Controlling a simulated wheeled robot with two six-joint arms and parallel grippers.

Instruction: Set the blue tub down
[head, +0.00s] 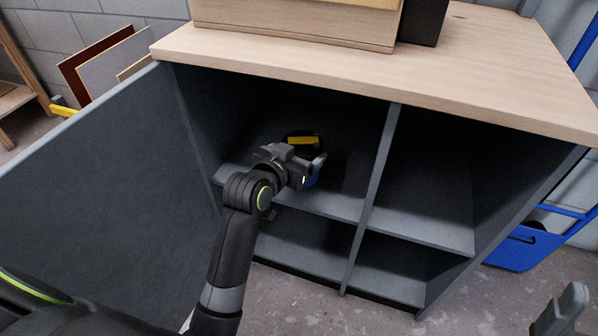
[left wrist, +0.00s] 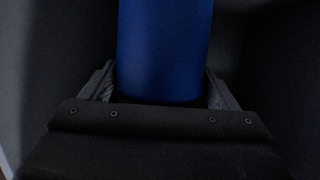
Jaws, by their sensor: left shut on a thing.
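The blue tub (left wrist: 165,50) stands between the two fingers of my left gripper (left wrist: 160,92) in the left wrist view. That gripper is shut on it. In the head view my left gripper (head: 314,168) reaches into the upper left compartment of the grey cabinet, above its shelf (head: 335,205). Only a sliver of the blue tub (head: 313,181) shows there, below the fingers. Its base is hidden, so I cannot tell whether it touches the shelf. Part of my right gripper (head: 560,308) shows at the bottom right, and its opening is unclear.
A dark rounded shape with a yellow patch (head: 303,141) shows just behind my left gripper. An upright divider (head: 376,180) stands to the right, and the open grey door (head: 100,180) to the left. The upper right compartment (head: 425,215) looks empty. A wooden top (head: 480,70) overhangs.

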